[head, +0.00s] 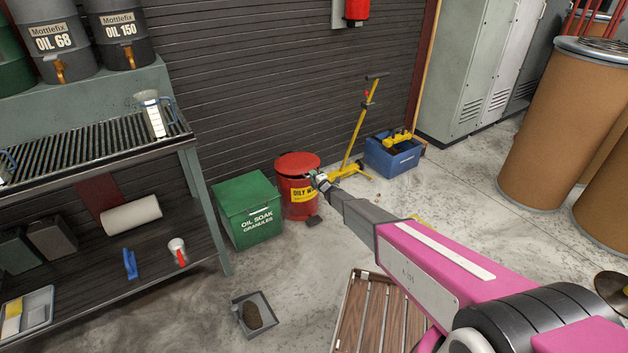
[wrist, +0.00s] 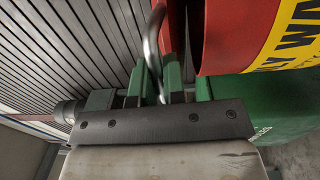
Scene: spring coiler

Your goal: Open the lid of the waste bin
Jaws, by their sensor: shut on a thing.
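The waste bin (head: 298,203) is a red drum with a yellow "OILY WA…" label, standing by the dark slatted wall. Its red lid (head: 297,162) lies across the top in the head view; I cannot tell there whether it is slightly raised. My gripper (head: 319,180) is at the bin's right side, near the rim. In the wrist view, the green fingers of my gripper (wrist: 157,82) are shut on a silver bent handle (wrist: 153,38) beside a red edge. The bin's wall (wrist: 240,30) fills the upper right there, with a dark gap between it and that edge.
A green oil soak granules box (head: 247,208) stands close at the bin's left. A yellow wheeled stand (head: 350,165) and a blue crate (head: 393,158) are to the right. A wooden slatted pallet (head: 378,315) and a grey dustpan (head: 255,314) lie in front. A workbench (head: 205,215) is at left.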

